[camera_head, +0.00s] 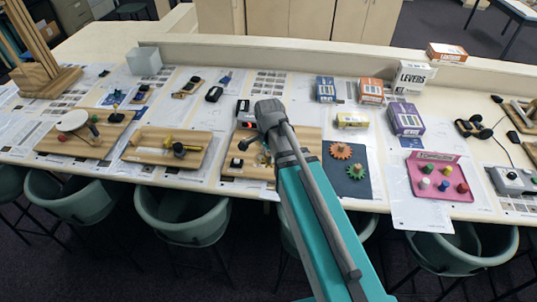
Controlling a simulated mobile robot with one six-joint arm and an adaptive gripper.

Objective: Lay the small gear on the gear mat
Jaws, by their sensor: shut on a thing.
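The gear mat (335,183) is a dark blue sheet on the long table, just right of my arm. An orange gear (340,151) lies on its upper part and a green gear (357,171) on its lower right part. I cannot tell whether either is the small gear, and I make out no other gear clearly. My arm reaches up from the bottom edge, and its grey wrist stands over the table left of the mat. The wrist and arm hide my gripper's fingers and anything between them.
A wooden board (232,167) with small parts lies under and beside my wrist. A yellow box (352,120) stands behind the mat, with a purple box (405,119) to its right. A pink board with coloured pegs (438,178) lies further right. The mat's lower left is bare.

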